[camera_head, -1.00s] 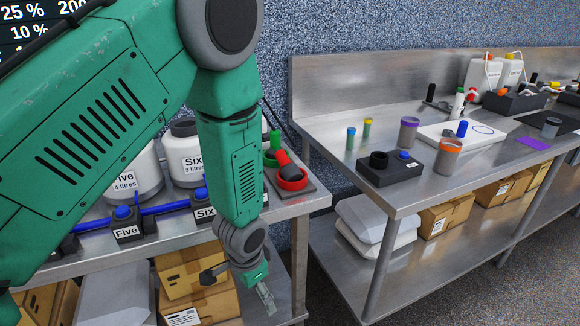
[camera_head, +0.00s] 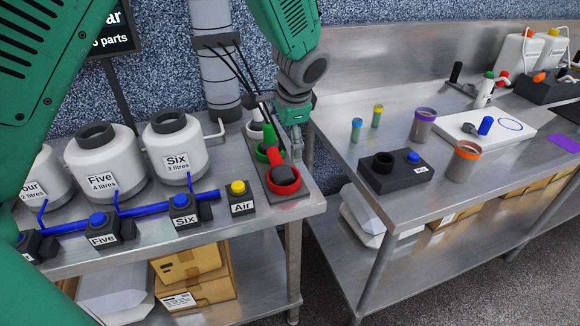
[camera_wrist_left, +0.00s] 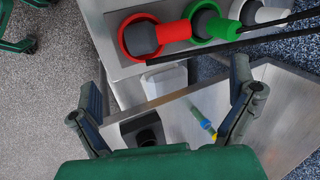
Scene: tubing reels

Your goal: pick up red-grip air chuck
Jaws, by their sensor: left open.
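The red-grip air chuck (camera_head: 276,160) rests in a red ring holder (camera_head: 297,187) at the right end of the left bench. Its red grip points away from the front edge, and its dark head sits in the ring. In the left wrist view the red grip (camera_wrist_left: 174,32) is near the top centre, beyond the fingertips. My left gripper (camera_head: 297,140) is open and empty, beside and behind the chuck in the head view. Its two spread fingers also show in the wrist view (camera_wrist_left: 170,85). My right gripper is not in view.
A green-grip chuck (camera_head: 272,152) and a white one (camera_wrist_left: 274,14) sit in the same row, close to the red one. Thin black hoses (camera_wrist_left: 265,28) run by them. A yellow-button Air box (camera_head: 241,204) stands left. A gap separates the right bench (camera_head: 420,200).

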